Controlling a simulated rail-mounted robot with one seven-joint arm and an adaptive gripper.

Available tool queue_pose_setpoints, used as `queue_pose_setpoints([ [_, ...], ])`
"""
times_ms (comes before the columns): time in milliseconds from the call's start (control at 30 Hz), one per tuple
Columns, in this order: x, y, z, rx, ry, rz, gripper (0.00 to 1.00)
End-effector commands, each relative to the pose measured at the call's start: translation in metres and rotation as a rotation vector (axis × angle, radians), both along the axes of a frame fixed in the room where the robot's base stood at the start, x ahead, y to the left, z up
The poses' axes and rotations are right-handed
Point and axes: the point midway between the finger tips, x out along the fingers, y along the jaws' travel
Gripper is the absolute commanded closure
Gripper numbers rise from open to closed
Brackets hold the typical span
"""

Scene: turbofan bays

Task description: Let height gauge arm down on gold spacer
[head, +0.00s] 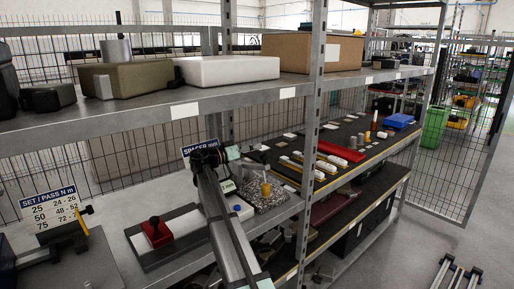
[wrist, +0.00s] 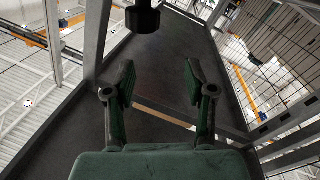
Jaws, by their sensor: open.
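My gripper (wrist: 160,82) is open and empty in the wrist view, its two green fingers spread apart. In the head view my arm rises through the middle of the shelf bay, and its dark end covers part of the blue "SPACER mm" sign (head: 200,147). Just right of my arm a speckled granite plate (head: 270,199) lies on the middle shelf. A small upright yellow-gold piece (head: 266,188) stands on or near it; I cannot tell whether it is the spacer or part of the gauge. The height gauge's arm cannot be made out and may be hidden behind my arm.
A metal upright (head: 314,130) stands right of the granite plate. The upper shelf (head: 150,116) overhangs the bay and carries boxes. A red tray (head: 341,151) lies farther right.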

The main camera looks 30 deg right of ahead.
Motion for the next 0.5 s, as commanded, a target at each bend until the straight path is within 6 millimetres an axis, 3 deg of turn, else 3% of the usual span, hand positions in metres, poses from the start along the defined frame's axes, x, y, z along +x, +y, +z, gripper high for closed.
queue_pose_setpoints([
  [300,0.000,0.062,-0.002,0.001,-0.001,0.002,0.45],
  [500,0.000,0.087,-0.002,0.000,-0.001,0.001,0.45],
])
